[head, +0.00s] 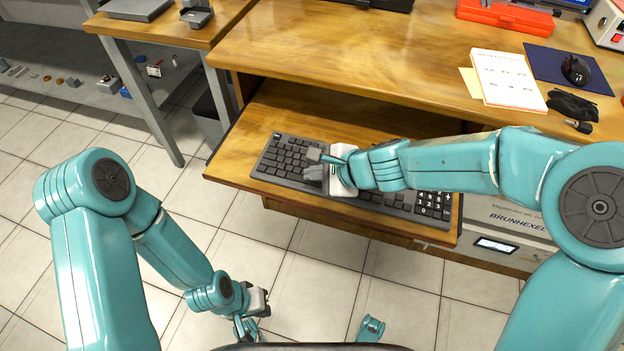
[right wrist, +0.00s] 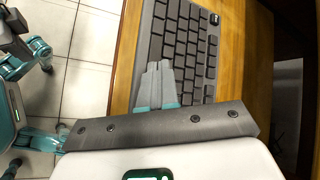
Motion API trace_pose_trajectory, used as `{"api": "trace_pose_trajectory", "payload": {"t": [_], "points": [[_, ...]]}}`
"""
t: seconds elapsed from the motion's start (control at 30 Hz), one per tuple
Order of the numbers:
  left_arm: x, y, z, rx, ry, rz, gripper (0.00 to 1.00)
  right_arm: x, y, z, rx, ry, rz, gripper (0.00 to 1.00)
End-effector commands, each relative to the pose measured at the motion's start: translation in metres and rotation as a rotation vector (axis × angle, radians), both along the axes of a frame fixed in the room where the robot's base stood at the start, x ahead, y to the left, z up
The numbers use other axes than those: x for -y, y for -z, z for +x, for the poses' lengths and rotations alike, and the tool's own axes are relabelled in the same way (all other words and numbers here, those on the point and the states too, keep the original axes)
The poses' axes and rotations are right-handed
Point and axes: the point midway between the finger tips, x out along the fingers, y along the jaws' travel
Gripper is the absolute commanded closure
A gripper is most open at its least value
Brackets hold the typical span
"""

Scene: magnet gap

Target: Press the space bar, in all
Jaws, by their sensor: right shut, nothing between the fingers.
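The dark keyboard (head: 283,160) lies on the pulled-out wooden tray under the desk. It also shows in the right wrist view (right wrist: 200,50). My right gripper (head: 312,165) is shut and empty, over the left-middle part of the keyboard. In the right wrist view its closed fingertips (right wrist: 158,68) overlap the keys near the keyboard's near edge. I cannot tell whether they touch a key. The space bar cannot be picked out clearly; my gripper and arm cover part of the keys. My left gripper (head: 254,318) hangs low over the floor, away from the keyboard.
The keyboard tray (head: 225,165) has bare wood around the keyboard, below the desk top (head: 330,50). A notepad (head: 508,78), a mouse (head: 576,69) on a blue mat and a red case (head: 505,14) are on the desk. A side table (head: 165,28) stands at the left.

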Motion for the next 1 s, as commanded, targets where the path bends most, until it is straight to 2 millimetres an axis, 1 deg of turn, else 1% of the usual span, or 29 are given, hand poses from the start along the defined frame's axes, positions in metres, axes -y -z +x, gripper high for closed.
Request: {"api": "trace_pose_trajectory", "payload": {"t": [0.77, 1.0], "points": [[0.0000, 0.0083, 0.0000, 0.000, 0.000, 0.000, 1.00, 0.0001, 0.0078, 0.0001, 0.000, 0.000, 0.000, 1.00], [0.0000, 0.0076, 0.0001, 0.000, 0.000, 0.000, 1.00, 0.0000, 0.0072, 0.0000, 0.000, 0.000, 0.000, 1.00]]}}
